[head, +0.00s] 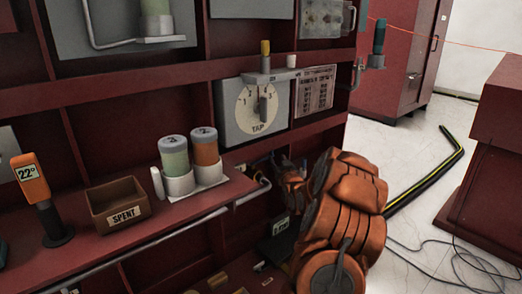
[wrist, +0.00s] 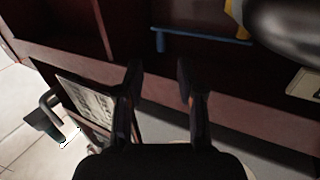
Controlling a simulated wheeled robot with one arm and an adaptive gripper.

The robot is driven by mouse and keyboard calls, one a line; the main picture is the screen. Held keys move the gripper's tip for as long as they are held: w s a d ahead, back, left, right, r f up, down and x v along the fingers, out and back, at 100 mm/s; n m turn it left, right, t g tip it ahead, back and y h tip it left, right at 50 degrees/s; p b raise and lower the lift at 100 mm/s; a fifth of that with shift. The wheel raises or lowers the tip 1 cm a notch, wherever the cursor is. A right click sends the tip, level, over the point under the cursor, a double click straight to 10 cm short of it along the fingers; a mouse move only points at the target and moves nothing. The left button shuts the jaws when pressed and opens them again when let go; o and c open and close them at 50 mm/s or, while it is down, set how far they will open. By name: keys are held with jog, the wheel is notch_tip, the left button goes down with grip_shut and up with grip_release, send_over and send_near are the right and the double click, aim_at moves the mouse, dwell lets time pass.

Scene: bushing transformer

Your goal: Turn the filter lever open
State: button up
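My gripper (wrist: 158,76) shows in the wrist view with its two dark fingers apart and nothing between them. A blue pipe (wrist: 200,37) runs past the fingertips, with a yellow piece (wrist: 238,22) at its right end, partly cut off. I cannot tell whether the yellow piece is the filter lever, as no filter label is readable.
The TAP dial (head: 262,108) and a text placard (head: 316,90) sit above my arm. A teal handle (head: 379,38) sticks out at the cabinet's right side. Two canisters (head: 175,158) and the SPENT bin (head: 119,205) stand on the shelf. Floor cables (head: 425,250) lie at right.

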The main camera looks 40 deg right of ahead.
aim_at(272, 152)
jog(key=shift+b+x, duration=1.15)
jog(key=shift+x, duration=3.15)
jog(key=shift+w, duration=0.1)
grip_shut()
